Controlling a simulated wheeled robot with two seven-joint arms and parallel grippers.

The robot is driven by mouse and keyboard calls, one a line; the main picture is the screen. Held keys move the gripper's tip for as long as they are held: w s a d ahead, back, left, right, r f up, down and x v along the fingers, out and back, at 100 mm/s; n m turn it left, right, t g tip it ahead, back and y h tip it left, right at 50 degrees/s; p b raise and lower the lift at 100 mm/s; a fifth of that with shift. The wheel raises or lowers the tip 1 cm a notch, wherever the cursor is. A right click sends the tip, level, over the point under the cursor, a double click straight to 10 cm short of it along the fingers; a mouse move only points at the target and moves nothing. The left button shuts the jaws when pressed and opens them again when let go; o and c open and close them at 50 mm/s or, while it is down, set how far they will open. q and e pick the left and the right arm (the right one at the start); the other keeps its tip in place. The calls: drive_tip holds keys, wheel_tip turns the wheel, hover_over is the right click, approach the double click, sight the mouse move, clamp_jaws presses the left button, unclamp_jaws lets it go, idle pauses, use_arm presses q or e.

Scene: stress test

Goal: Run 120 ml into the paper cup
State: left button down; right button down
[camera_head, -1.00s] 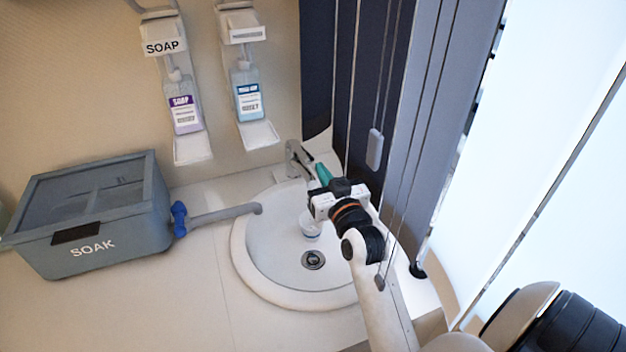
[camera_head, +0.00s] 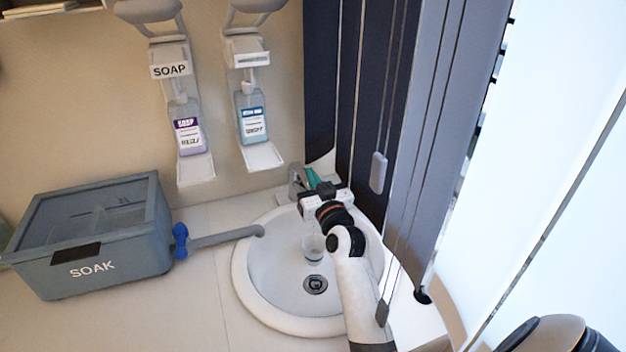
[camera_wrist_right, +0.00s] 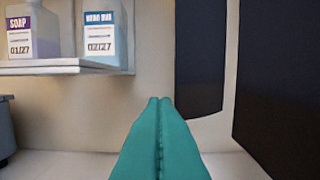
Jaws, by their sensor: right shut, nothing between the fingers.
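A small pale cup (camera_head: 313,247) stands in the white round sink basin (camera_head: 245,283), just behind the drain. Its contents are too small to make out. A metal tap (camera_head: 295,180) stands at the back rim of the basin. My right gripper (camera_head: 312,177) is beside the tap, to its right; whether it touches the tap is not clear. Its teal fingers are pressed together with nothing between them, as the right wrist view shows (camera_wrist_right: 160,102). My left gripper is not in view.
A grey box marked SOAK (camera_head: 93,272) stands on the left, with a blue-handled pipe (camera_head: 225,238) reaching over the basin rim. Two wall dispensers hold a purple-labelled bottle (camera_head: 187,128) and a blue-labelled bottle (camera_head: 251,118). Dark blind slats (camera_head: 324,80) hang close to my right arm.

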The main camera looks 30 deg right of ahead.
drive_tip(key=shift+s+f, duration=0.1)
drive_tip(key=shift+f, duration=0.35)
